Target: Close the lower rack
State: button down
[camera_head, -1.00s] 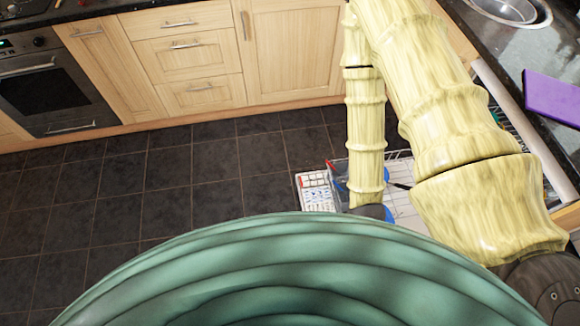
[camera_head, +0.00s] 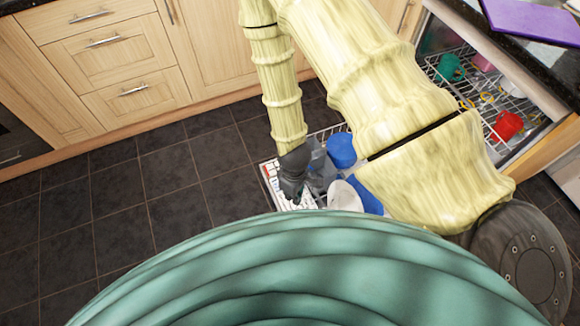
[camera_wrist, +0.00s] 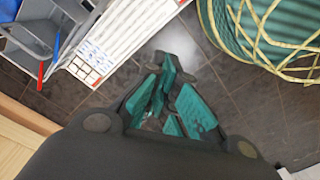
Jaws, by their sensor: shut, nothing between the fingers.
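The lower rack (camera_head: 322,133) of the dishwasher is pulled out over the floor, largely hidden by my arm and green body. It holds blue dishes (camera_head: 341,150), a white round dish (camera_head: 344,196) and a grey cutlery basket (camera_head: 322,168). The basket also shows in the wrist view (camera_wrist: 40,38) at upper left, with red and blue handles. My gripper (camera_head: 297,196) is at the rack's outer left end, by a white printed panel (camera_head: 273,180). In the wrist view my gripper's teal fingers (camera_wrist: 166,70) are shut and empty, beside the panel (camera_wrist: 125,38). Contact cannot be told.
The upper rack (camera_head: 490,95), with a red mug (camera_head: 507,126) and a green mug (camera_head: 450,68), sits inside the dishwasher at right. A purple board (camera_head: 530,20) lies on the dark counter. Wooden drawers (camera_head: 115,60) line the back. Tiled floor (camera_head: 150,190) at left is clear.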

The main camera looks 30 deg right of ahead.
jog(key=w+d+f+n+h+b, duration=0.2)
jog(key=w+f+n+b, duration=0.4)
jog(key=w+b, duration=0.8)
jog(key=w+d+f+n+h+b, duration=0.1)
jog(key=w+f+n+h+b, duration=0.35)
jog(key=w+b, duration=0.95)
jog(key=s+d+f+y+b, duration=0.1)
jog(key=s+d+f+b, duration=0.2)
jog(key=d+f+b, duration=0.4)
notch_tip(320, 180, down, 4)
jog(key=n+b, duration=0.1)
jog(key=b, duration=0.2)
jog(key=shift+s+d+r+y+b, duration=0.15)
jog(key=shift+s+d+y+b, duration=0.2)
jog(key=shift+s+d, duration=0.05)
